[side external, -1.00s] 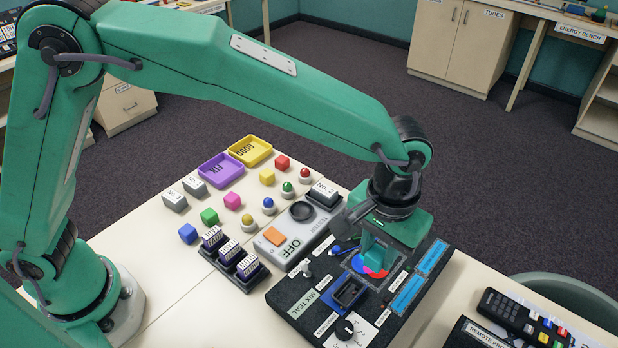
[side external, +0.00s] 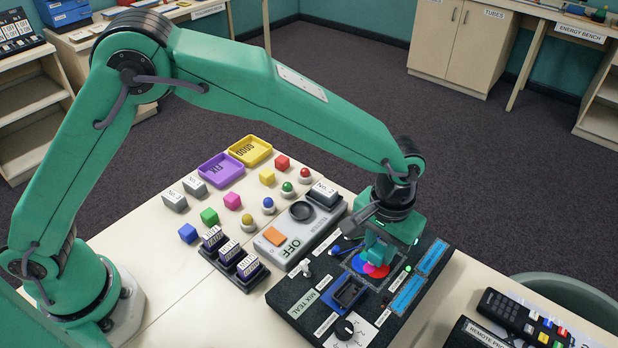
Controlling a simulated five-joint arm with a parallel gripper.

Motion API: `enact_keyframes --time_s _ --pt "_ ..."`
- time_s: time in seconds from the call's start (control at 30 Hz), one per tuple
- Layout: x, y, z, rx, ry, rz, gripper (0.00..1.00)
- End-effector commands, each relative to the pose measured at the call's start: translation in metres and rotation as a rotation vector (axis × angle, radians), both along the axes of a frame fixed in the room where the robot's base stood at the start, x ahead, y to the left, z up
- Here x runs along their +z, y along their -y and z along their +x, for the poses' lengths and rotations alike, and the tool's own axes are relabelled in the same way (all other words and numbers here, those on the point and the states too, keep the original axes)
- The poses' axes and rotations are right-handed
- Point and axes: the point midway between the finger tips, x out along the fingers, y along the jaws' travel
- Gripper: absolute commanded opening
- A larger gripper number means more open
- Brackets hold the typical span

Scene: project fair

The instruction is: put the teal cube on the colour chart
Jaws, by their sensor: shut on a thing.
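My gripper (side external: 374,256) points down over the dark panel (side external: 318,278) at the right of the table. It is shut on a teal piece that looks like the teal cube (side external: 377,248); the fingers are much the same colour and hide its outline. Just below is a round multicoloured disc (side external: 374,271) with pink, blue and red parts, which looks like the colour chart. The gripper and cube cover part of it. I cannot tell whether the cube touches the disc.
A blue-framed holder (side external: 347,291) and a black knob (side external: 344,328) are close by on the panel. A grey box marked OFF (side external: 295,243) stands to the left. Several coloured cubes, lamps and trays fill the table behind. A black remote (side external: 510,312) lies at the right.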

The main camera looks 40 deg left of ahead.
Motion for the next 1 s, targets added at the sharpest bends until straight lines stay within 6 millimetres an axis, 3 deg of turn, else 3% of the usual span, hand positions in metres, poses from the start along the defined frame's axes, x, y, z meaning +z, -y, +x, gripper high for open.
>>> enact_keyframes --time_s 0.53,0.57,0.67,1.0 --pt "-0.0121 0.0001 0.0000 0.000 0.000 0.000 0.05" --pt "-0.0124 0.0001 0.0000 0.000 0.000 0.000 0.28" --pt "-0.0121 0.0001 0.0000 0.000 0.001 0.000 0.48" --pt "-0.0109 0.0002 0.0001 0.000 0.001 -0.001 0.48"
